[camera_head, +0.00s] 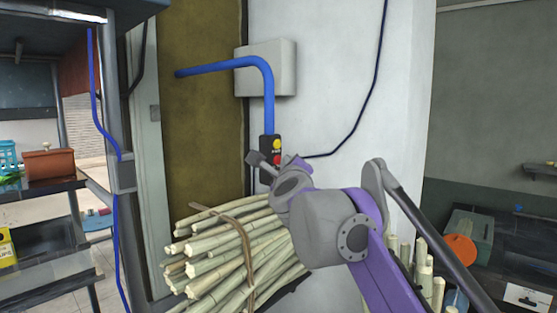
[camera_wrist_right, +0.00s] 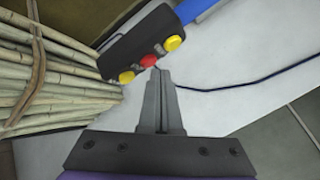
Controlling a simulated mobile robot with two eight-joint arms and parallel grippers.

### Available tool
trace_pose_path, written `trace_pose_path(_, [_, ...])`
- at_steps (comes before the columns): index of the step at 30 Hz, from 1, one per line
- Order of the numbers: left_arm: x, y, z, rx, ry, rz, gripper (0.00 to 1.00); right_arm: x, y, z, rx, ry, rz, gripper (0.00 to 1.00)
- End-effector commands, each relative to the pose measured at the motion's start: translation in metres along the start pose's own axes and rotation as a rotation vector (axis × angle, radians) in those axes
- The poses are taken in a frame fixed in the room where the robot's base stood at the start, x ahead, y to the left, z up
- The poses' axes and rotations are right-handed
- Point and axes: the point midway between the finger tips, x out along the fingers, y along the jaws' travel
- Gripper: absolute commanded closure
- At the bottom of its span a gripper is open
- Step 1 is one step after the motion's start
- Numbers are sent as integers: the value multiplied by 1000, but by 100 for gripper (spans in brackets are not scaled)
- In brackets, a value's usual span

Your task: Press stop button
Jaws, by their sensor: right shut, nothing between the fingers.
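A dark control box (camera_head: 269,147) is mounted on the white wall at the lower end of a blue pipe. In the head view it shows a yellow button (camera_head: 277,143) above a red button (camera_head: 277,159). In the right wrist view the box (camera_wrist_right: 124,46) carries a red button (camera_wrist_right: 151,61) between two yellow ones. My right gripper (camera_wrist_right: 161,73) is shut and empty, its fingertips just beside the red button; I cannot tell whether they touch. In the head view, my right gripper (camera_head: 268,163) partly covers the lower box. My left gripper is out of view.
A tied bundle of sugarcane (camera_head: 232,245) stands below the box, close to my right arm. A grey wall box (camera_head: 270,68) is above, and a dark cable (camera_head: 358,115) runs along the white wall. A table with a red container (camera_head: 50,165) is at left.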

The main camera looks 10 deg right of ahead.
Motion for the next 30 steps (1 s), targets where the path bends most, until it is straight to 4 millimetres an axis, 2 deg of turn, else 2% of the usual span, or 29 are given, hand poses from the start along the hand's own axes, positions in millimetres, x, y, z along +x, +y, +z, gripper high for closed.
trace_pose_path(30, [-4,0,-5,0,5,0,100,7,4,5,0,0,-1,100])
